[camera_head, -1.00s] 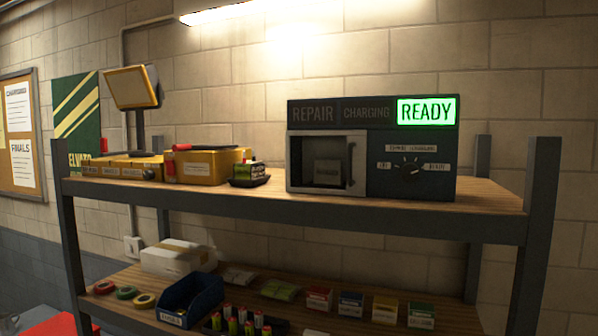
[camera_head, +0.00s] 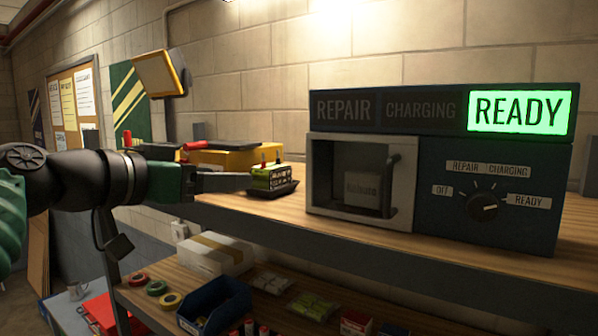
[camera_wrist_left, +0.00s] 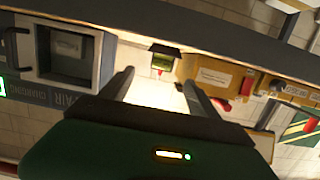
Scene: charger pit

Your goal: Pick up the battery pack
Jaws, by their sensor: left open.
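A small green battery pack (camera_head: 268,177) with red on top sits in a black tray (camera_head: 277,189) on the upper shelf, left of the charger. It also shows in the left wrist view (camera_wrist_left: 162,58), beyond and between the fingertips. My left gripper (camera_head: 243,182) comes in from the left, open and empty, its fingers pointing at the pack. In the head view its tips look close to the pack's left side; in the left wrist view (camera_wrist_left: 158,82) a gap remains. A grey block (camera_head: 361,189) stands inside the charger's windowed compartment. My right gripper is not in view.
The charger (camera_head: 440,180) stands right of the pack, its READY sign lit green and its knob (camera_head: 482,207) turned towards READY. A yellow box (camera_head: 235,158) and a screen on a stand (camera_head: 161,73) are behind and left. The lower shelf holds a white box (camera_head: 215,254) and a blue bin (camera_head: 215,307).

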